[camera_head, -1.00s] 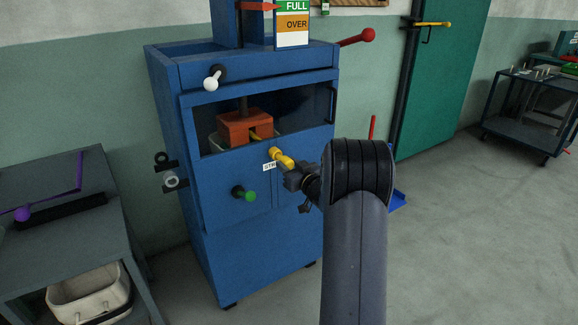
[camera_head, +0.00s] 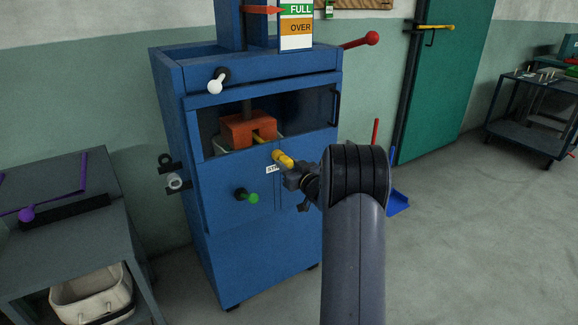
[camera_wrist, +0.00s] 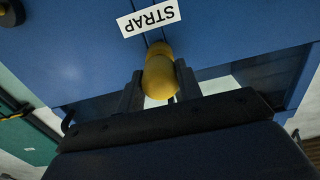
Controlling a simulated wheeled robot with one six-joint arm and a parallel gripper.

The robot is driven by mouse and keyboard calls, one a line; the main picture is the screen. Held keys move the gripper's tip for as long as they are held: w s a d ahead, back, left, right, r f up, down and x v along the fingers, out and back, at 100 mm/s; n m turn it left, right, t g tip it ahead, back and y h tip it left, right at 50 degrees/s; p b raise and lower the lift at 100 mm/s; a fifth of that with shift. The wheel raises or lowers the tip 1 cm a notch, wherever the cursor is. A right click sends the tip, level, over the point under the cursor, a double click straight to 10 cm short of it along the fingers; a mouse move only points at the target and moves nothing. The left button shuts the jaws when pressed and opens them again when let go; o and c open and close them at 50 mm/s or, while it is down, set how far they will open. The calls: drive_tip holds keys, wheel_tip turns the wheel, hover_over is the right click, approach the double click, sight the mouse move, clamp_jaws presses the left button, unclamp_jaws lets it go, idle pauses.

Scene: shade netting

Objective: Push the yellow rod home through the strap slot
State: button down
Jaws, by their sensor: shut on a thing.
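The yellow rod (camera_head: 284,158) sticks out of the front of the blue machine (camera_head: 231,184), beside a white label. The wrist view shows the rod's rounded yellow end (camera_wrist: 159,77) between my two fingers, and the label (camera_wrist: 148,16) reads STRAP. My gripper (camera_head: 293,173) is shut on the rod close to the machine's front. A thin yellow length (camera_head: 258,138) shows inside the window under the orange-red block (camera_head: 249,128). The slot itself is hidden behind the rod and my gripper.
A green knob (camera_head: 253,198) and a white-tipped lever (camera_head: 215,86) stick out of the machine front. A red-knobbed handle (camera_head: 371,39) juts from its upper right. A grey table (camera_head: 68,240) stands at left. Floor at right is open.

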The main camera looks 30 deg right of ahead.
drive_tip(key=shift+w, duration=0.3)
drive_tip(key=shift+w, duration=0.25)
drive_tip(key=c, duration=0.9)
unclamp_jaws()
drive_tip(key=s+p, duration=0.1)
drive_tip(key=s, duration=1)
drive_tip(key=shift+d, duration=0.35)
drive_tip(key=shift+w, duration=0.2)
